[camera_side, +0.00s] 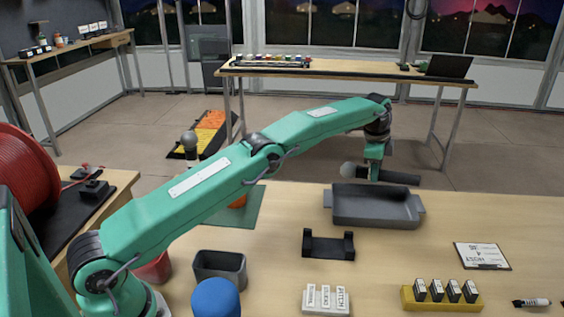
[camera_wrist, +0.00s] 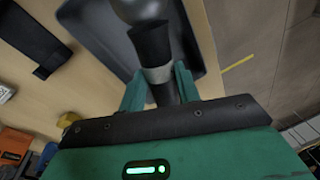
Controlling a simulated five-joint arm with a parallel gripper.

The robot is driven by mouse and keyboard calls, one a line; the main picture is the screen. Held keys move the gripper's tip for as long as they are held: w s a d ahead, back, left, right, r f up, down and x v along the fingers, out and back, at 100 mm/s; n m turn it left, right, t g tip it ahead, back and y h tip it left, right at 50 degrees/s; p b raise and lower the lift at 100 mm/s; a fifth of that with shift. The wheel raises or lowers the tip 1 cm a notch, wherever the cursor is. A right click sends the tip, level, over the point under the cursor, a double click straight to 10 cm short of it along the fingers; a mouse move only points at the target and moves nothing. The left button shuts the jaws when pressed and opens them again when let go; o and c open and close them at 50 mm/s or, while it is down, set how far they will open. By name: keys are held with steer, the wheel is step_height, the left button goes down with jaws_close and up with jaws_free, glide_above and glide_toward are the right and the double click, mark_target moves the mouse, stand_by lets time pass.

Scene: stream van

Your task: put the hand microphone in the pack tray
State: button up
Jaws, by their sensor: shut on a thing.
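The hand microphone (camera_wrist: 151,42) has a grey ball head, a black body and a silver ring. In the side view the microphone (camera_side: 402,178) lies roughly level, head to the left, raised by the tray's far edge. My gripper (camera_side: 374,174) is shut around its handle; in the wrist view its green fingers (camera_wrist: 160,88) flank the handle. The pack tray (camera_side: 375,208) is dark grey and shallow, with end handles, on the table. It looks empty in the side view. In the wrist view the tray (camera_wrist: 97,28) lies below the microphone, partly hidden by it and my gripper.
A black cradle (camera_side: 328,244) stands empty in front of the tray. A label block (camera_side: 326,299), a yellow holder (camera_side: 441,299), a clipboard (camera_side: 482,256) and a marker (camera_side: 532,303) lie nearer. A grey bin (camera_side: 220,268) and blue object (camera_side: 215,298) stand left. A grey ball-headed object (camera_side: 190,139) rises behind my arm.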

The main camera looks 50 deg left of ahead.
mark_target(374, 207)
steer(key=shift+w+d+f+m, duration=0.25)
steer(key=shift+w+f+m, duration=0.3)
steer(key=shift+f, duration=0.25)
steer(key=shift+f, duration=4.05)
steer(key=o, duration=1.1)
steer(key=shift+f, duration=0.1)
steer(key=shift+o, duration=0.2)
